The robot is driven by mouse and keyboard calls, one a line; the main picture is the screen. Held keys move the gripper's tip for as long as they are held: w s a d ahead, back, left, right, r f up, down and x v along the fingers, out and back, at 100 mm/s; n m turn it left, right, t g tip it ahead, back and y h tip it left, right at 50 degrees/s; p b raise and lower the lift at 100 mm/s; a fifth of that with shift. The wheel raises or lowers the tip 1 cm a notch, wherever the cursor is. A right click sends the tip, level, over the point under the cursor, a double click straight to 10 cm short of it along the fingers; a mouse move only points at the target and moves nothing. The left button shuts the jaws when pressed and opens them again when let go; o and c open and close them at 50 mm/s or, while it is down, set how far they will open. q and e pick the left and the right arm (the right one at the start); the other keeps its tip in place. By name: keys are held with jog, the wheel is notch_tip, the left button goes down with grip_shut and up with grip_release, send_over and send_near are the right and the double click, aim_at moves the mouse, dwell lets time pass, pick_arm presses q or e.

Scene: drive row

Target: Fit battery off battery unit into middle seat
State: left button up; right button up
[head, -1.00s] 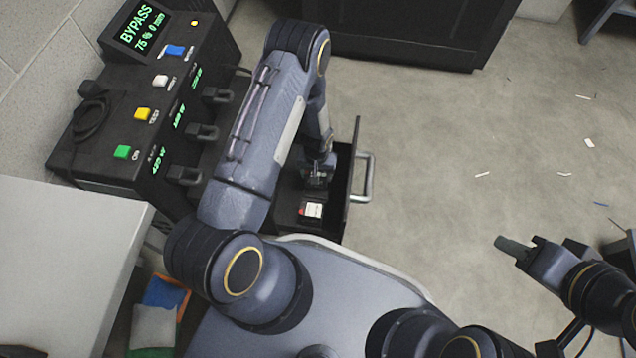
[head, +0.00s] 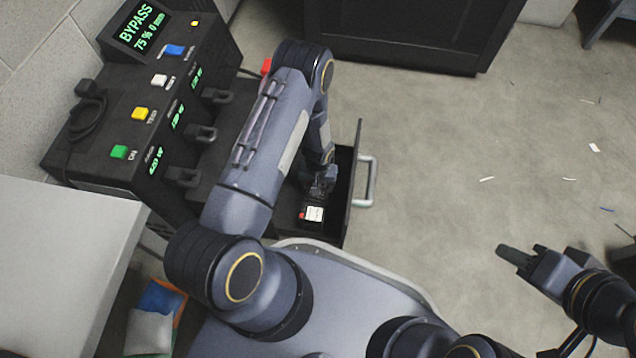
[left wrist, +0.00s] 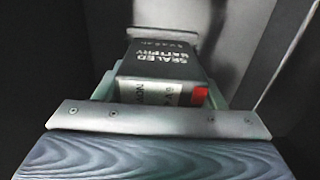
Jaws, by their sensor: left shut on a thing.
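The battery unit (head: 130,120) is a black cabinet at the left in the head view, its display reading BYPASS, 75 %. Its drawer (head: 351,190) stands open to the right. My left gripper (head: 318,188) is down inside the drawer, fingers partly hidden. In the left wrist view a black battery (left wrist: 165,65) marked SEALED BATTERY, with a white label and red patch, sits between its fingers. In the head view a black battery with white label and red spot (head: 313,214) shows beside the gripper; I cannot tell whether it is the held one. The middle seat is not distinguishable. My right gripper (head: 512,256) is away over the floor.
The drawer's handle (head: 368,182) sticks out to the right. Black latches (head: 200,133) line the unit's front. A red thing (head: 266,66) shows behind my left arm. A grey table (head: 60,250) is at lower left. The floor at right is mostly open, with small scraps.

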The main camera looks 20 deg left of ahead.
pick_arm(q)
jog(key=o, duration=1.6)
jog(key=shift+c, duration=0.2)
jog(key=shift+r, duration=0.1)
